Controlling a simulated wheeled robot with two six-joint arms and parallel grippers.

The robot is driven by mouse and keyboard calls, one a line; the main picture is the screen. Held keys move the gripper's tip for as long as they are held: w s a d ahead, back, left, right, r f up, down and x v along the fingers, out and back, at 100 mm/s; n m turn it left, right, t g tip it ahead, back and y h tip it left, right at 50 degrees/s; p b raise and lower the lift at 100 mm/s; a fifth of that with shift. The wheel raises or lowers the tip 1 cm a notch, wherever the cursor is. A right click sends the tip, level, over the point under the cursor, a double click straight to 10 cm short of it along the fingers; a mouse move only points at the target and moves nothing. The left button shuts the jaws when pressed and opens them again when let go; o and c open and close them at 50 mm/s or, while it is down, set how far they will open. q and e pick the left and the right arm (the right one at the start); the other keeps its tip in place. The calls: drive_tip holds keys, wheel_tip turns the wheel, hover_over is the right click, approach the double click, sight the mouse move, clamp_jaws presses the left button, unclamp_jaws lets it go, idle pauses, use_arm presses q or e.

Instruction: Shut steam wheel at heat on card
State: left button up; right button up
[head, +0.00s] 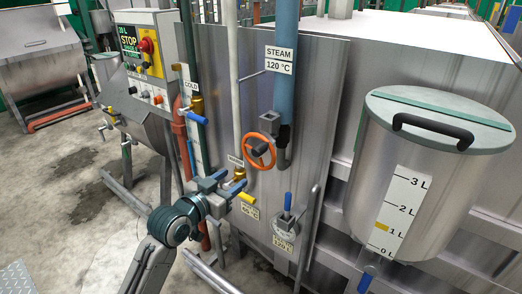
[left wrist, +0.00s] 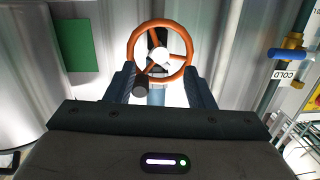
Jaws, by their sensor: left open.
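The orange steam wheel (head: 258,151) sits on a valve at the foot of the blue steam pipe (head: 286,60), below a label reading STEAM 120 °C (head: 279,60). It also shows in the left wrist view (left wrist: 187,70), upright and just beyond my fingers. My left gripper (head: 232,182) is open and empty, below and left of the wheel in the head view. In the left wrist view its two fingers (left wrist: 161,88) stand apart, below the wheel's rim; I cannot tell whether they touch it. My right gripper is not in view.
A blue COLD valve handle (head: 196,118) is left of the wheel. A yellow handle (head: 235,189) is close to my gripper, and a blue-handled valve (head: 287,203) lies right of it. A lidded metal drum (head: 425,180) with a litre scale stands at the right.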

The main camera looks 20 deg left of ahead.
use_arm(q)
drive_tip(key=m+h, duration=0.1)
approach(255, 152)
drive_tip(key=f, duration=0.1)
drive_tip(key=shift+t, duration=0.4)
drive_tip(key=p+x, duration=0.4)
drive_tip(key=x, duration=0.6)
drive_tip(key=shift+w+r, duration=0.15)
drive_tip(key=shift+w+d, duration=0.25)
drive_tip(key=shift+w, duration=0.4)
clamp_jaws()
